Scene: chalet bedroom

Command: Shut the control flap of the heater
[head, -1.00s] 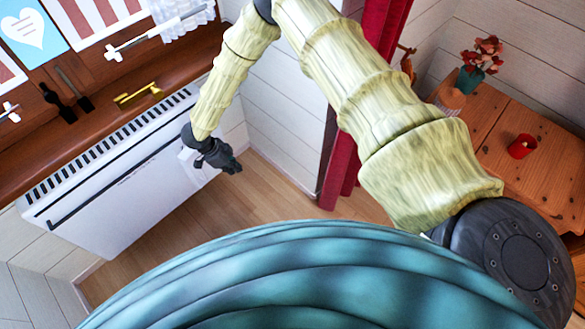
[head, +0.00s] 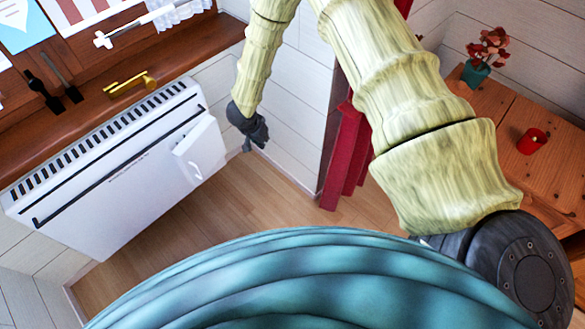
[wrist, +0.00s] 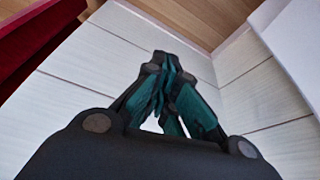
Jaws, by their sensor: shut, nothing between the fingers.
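The white heater (head: 120,195) hangs on the wall below the window sill in the head view. Its control flap (head: 203,148) is a white panel with a curved handle at the heater's right end. It looks slightly raised from the front, but I cannot tell its exact angle. My gripper (head: 255,146) is right of the flap, apart from it, pointing down. In the wrist view my gripper's fingers (wrist: 172,95) are together and empty. A white surface (wrist: 298,40) at the upper right there looks like part of the heater.
A wooden sill (head: 150,65) with a brass handle (head: 130,84) runs above the heater. A red curtain (head: 345,155) hangs right of my gripper. A wooden cabinet (head: 510,120) bears a flower vase and red candle. The floor (head: 200,220) below the heater is clear.

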